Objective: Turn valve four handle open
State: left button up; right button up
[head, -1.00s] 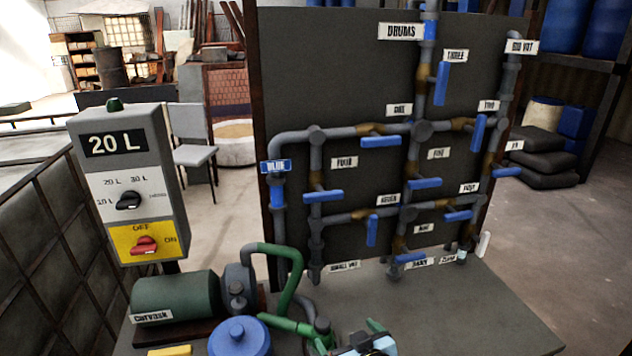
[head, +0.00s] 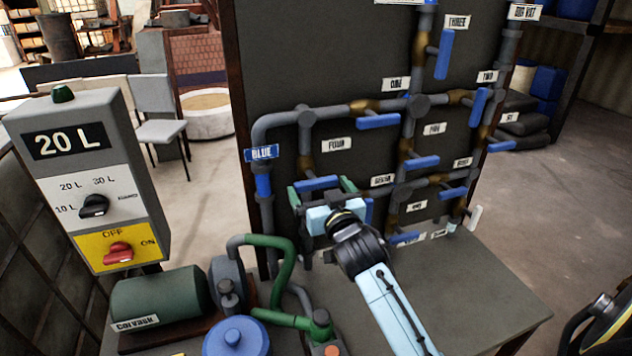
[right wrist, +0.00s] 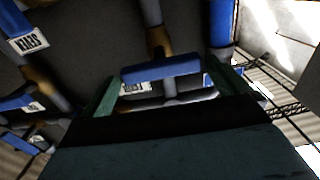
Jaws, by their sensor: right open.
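Valve four's blue handle (head: 316,183) lies level, crosswise to its upright grey pipe, below and left of the plate reading FOUR (head: 337,144). My right gripper (head: 322,188) is in front of it, with its green fingers open, one near each end of the handle. In the right wrist view the blue handle (right wrist: 160,70) lies across the gap between the open fingers (right wrist: 170,88). I cannot tell whether the fingers touch it. The gripper body hides part of the pipe below the handle. My left gripper is not in view.
Blue handle one (head: 378,121) is above right, and handle seven, partly hidden, is just right of the gripper. The green pump (head: 160,295), its green hose (head: 285,262) and a blue-lidded vessel (head: 238,340) stand below left. A control box (head: 90,180) stands at left.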

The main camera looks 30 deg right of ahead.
aim_at(313, 179)
jog(key=shift+w+d, duration=0.2)
jog(key=shift+w, duration=0.85)
jog(key=shift+w+d, duration=0.15)
jog(key=shift+w, duration=0.25)
jog(key=c, duration=0.7)
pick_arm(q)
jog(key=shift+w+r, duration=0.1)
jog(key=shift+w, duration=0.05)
